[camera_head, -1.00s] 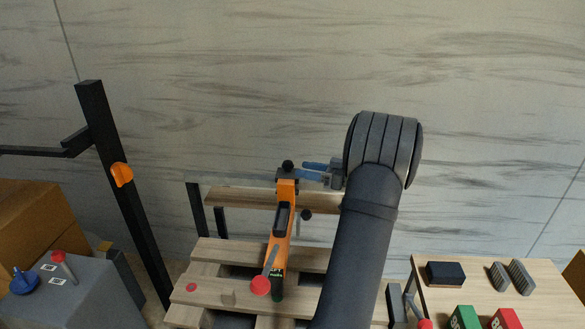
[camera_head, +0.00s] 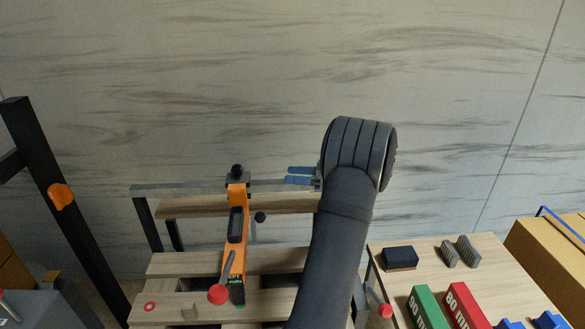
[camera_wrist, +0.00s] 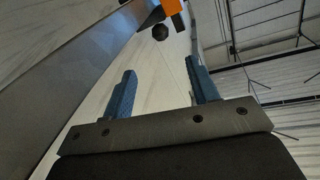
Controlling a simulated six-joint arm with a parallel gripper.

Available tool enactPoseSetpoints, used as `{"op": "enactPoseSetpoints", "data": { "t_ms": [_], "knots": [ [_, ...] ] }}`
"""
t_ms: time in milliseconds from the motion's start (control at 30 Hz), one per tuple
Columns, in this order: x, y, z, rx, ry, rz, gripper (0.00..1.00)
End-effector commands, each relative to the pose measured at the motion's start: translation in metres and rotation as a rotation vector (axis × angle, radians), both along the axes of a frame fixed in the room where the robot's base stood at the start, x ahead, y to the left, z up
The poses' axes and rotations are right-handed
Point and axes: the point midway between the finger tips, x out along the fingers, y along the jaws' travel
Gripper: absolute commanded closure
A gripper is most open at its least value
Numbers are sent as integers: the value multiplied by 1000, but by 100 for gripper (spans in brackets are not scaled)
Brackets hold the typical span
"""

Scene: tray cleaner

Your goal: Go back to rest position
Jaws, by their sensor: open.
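My gripper (camera_head: 300,175) shows at the middle of the head view as blue fingers pointing left, beside the dark rounded end of my arm. In the wrist view its two blue fingers (camera_wrist: 162,88) stand apart with nothing between them, so it is open and empty. An orange clamp tool (camera_head: 237,225) with a red knob stands left of the gripper, across a grey metal bar (camera_head: 185,188). Its orange part also shows at the top of the wrist view (camera_wrist: 173,6). The gripper is apart from the clamp. My forearm hides part of the wooden slats.
The wooden slatted stand (camera_head: 175,265) lies below the clamp. A wooden table (camera_head: 425,268) at the right holds a dark block (camera_head: 399,257), grey pieces (camera_head: 468,251), a green box (camera_head: 428,307) and a red box (camera_head: 466,305). A black post (camera_head: 70,225) rises at the left. The wall behind is clear.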

Motion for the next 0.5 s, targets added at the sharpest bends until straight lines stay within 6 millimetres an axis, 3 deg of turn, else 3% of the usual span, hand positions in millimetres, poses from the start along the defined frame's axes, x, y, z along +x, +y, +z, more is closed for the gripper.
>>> {"op": "enactPoseSetpoints", "data": {
  "t_ms": [167,500],
  "knots": [
    [2,14,0,1,0,3,46],
    [15,78,1,1,-1,4,46]
  ]
}}
